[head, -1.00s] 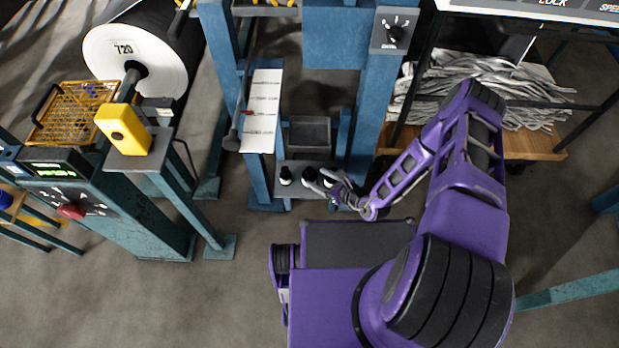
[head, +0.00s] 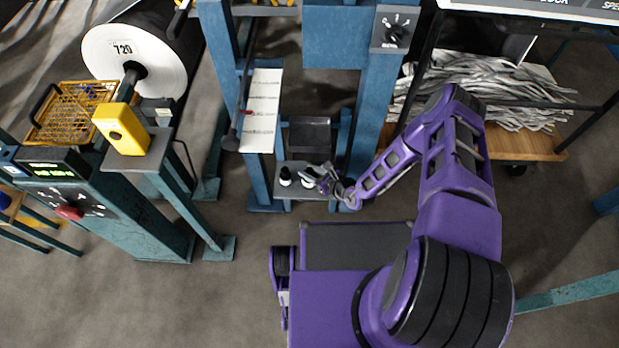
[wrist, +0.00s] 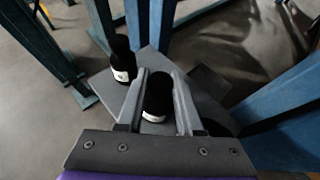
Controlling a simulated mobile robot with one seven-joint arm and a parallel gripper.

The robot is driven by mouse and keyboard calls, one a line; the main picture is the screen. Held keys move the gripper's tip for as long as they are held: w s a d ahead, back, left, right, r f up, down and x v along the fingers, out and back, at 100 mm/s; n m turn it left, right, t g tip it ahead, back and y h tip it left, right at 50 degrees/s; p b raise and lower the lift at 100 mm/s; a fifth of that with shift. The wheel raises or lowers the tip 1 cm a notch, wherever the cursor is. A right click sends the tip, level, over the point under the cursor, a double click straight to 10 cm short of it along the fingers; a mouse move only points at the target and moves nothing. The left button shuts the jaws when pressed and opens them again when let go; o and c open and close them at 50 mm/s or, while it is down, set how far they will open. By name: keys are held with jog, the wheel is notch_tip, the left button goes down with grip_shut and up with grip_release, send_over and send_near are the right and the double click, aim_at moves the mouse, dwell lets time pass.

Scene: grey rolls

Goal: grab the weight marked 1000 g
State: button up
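Small black weights with white labels stand on a grey shelf (head: 318,191) low in the blue frame. In the head view one weight (head: 285,176) is at the left and another (head: 307,179) is beside my gripper (head: 322,181). In the wrist view one weight (wrist: 157,98) shows between the open fingers of my gripper (wrist: 159,75), and another weight (wrist: 122,60) stands upright to the left. I cannot tell whether the fingers touch the middle weight. The label markings are too small to read, so the 1000 g weight cannot be picked out.
Blue posts (head: 363,110) flank the shelf. A dark tray (head: 310,135) sits behind the weights, and a white strip (head: 262,110) hangs at the left. A pedestal with a yellow box (head: 121,129) stands further left. A pile of grey strips (head: 480,90) lies at the right.

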grip_shut()
dwell(0.9)
jog(key=shift+r, duration=0.1)
